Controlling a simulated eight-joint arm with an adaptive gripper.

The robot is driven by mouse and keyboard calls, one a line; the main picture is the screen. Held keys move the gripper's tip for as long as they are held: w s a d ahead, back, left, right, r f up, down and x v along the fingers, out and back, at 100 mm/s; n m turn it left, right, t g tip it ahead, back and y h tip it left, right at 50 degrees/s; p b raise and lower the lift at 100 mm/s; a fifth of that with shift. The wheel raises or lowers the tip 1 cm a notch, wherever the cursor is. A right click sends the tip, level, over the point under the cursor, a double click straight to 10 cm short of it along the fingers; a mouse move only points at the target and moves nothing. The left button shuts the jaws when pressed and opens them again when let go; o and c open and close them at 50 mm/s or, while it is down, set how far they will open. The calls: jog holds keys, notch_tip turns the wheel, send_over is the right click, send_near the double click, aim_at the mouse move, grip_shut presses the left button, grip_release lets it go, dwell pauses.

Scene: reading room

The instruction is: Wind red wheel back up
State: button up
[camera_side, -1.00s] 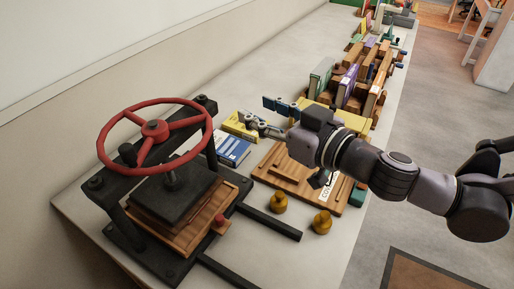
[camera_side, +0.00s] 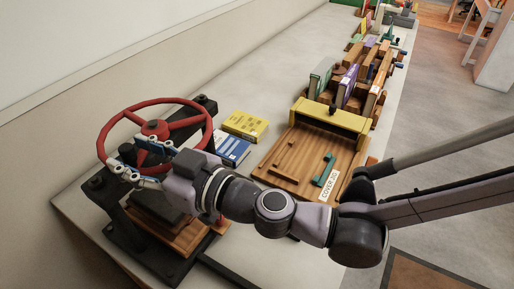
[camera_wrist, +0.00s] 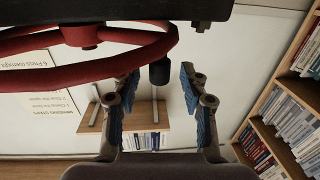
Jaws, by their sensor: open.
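The red wheel (camera_side: 203,125) sits on top of a dark book press (camera_side: 206,104) at the left of the table in the side view. My gripper (camera_side: 136,157) is at the wheel's near rim, its blue-padded fingers apart. In the wrist view the red wheel (camera_wrist: 160,48) crosses the upper left. Its dark knob (camera_wrist: 158,73) hangs from the rim, in line with the gap between the open fingers of my gripper (camera_wrist: 150,92). I cannot tell whether a finger touches it. My wrist hides part of the press and its wooden boards.
A yellow book (camera_side: 245,124) and a blue book (camera_side: 232,150) lie just right of the press. The wall stands close behind the wheel.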

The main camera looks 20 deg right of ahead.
aim_at(201, 121)
jog(key=shift+x, duration=1.1)
grip_shut()
jog(key=shift+d, duration=0.2)
jog(key=w+d+n+g, duration=0.2)
jog(key=d+n+g, duration=0.3)
jog(key=n+g, duration=0.3)
jog(key=w+d+n+g, duration=0.2)
jog(key=d+n+g, duration=0.4)
jog(key=g, duration=0.9)
jog(key=shift+w+d+n+g+h, duration=0.3)
jog(key=shift+w+n+g, duration=0.1)
jog(key=shift+n, duration=0.8)
jog(key=shift+w+d+g, duration=0.1)
jog(key=shift+w+g, duration=0.05)
jog(key=shift+g, duration=0.15)
